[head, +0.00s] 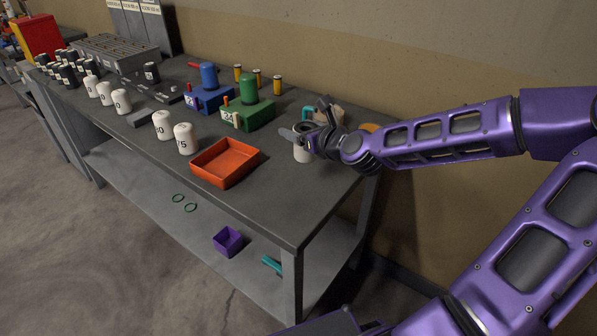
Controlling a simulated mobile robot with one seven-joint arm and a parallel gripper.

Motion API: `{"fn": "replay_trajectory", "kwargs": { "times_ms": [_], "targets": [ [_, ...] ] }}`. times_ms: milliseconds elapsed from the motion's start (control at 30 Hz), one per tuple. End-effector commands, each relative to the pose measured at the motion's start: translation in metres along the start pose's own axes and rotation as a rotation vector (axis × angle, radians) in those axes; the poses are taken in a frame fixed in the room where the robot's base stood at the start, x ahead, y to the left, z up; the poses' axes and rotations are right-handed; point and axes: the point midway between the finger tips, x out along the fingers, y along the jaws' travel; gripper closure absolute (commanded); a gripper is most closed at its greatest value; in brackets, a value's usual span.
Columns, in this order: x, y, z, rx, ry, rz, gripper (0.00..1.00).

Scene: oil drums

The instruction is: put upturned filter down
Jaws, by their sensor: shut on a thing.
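My gripper (304,137) is at the right end of the grey workbench (285,202). It is shut on a white filter (302,155), whose lower body shows beneath the fingers. The filter looks upright and close to the bench top; I cannot tell whether it touches. The fingers and wrist hide much of its upper part, so its end face is not clear.
An orange-red tray (225,162) lies left of my gripper. White filters (186,138) stand along the front edge. A green block (247,114) and blue block (209,98) carry cylinders behind. Bench front right is clear.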

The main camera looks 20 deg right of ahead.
Motion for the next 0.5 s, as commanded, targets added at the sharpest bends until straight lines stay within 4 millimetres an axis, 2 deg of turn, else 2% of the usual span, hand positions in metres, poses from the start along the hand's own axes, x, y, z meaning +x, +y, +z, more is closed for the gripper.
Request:
{"fn": "replay_trajectory", "kwargs": {
  "times_ms": [33, 100, 367, 500],
  "targets": [
    [0.005, 0.002, -0.014, 0.0, 0.001, 0.004, 1.0],
    [0.008, 0.001, -0.026, 0.002, 0.001, 0.003, 1.0],
    [0.015, 0.001, -0.046, 0.0, 0.0, 0.002, 1.0],
    [0.02, 0.001, -0.064, 0.002, 0.0, 0.002, 1.0]
  ]
}}
